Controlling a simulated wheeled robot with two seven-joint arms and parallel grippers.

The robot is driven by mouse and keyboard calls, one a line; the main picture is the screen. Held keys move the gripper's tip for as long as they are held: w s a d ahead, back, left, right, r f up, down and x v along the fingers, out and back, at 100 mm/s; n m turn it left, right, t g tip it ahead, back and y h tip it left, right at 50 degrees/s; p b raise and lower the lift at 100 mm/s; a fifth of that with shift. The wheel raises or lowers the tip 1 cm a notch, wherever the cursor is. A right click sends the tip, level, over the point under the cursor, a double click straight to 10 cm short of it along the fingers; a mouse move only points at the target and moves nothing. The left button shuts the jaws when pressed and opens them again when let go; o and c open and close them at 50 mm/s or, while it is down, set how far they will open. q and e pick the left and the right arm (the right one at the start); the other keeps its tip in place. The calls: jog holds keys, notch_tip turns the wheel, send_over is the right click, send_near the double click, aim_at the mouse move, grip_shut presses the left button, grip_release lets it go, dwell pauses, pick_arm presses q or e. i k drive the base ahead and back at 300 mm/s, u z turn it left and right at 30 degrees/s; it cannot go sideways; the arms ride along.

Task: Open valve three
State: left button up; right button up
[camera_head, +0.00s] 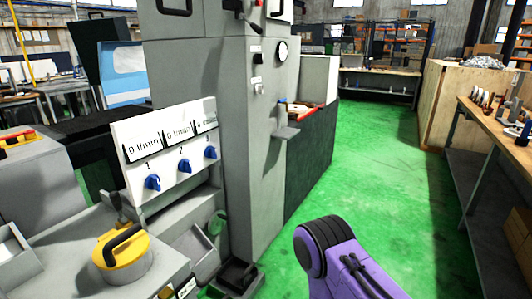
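A white panel (130,140) stands on the grey machine at the left of the head view. It carries three blue valve knobs in a row under gauge windows marked l/min. Valve three (211,153) is the rightmost knob, below the number 3. Valve two (185,166) and valve one (153,183) sit to its left. The knobs are too small to tell whether each is open or shut. Nothing touches them. A purple and black arm link of mine shows at the lower right, well apart from the panel. Neither gripper is in view.
A yellow disc with a black handle (122,252) sits on the machine in front of the panel. A tall grey cabinet (250,150) rises just right of the panel. Green floor (385,180) is open to the right, up to a workbench (480,125).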

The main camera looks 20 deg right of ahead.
aim_at(211, 152)
jog(key=z, duration=0.65)
jog(key=i, duration=0.35)
jog(key=z, duration=0.6)
jog(key=i, duration=1.05)
jog(key=u, duration=0.15)
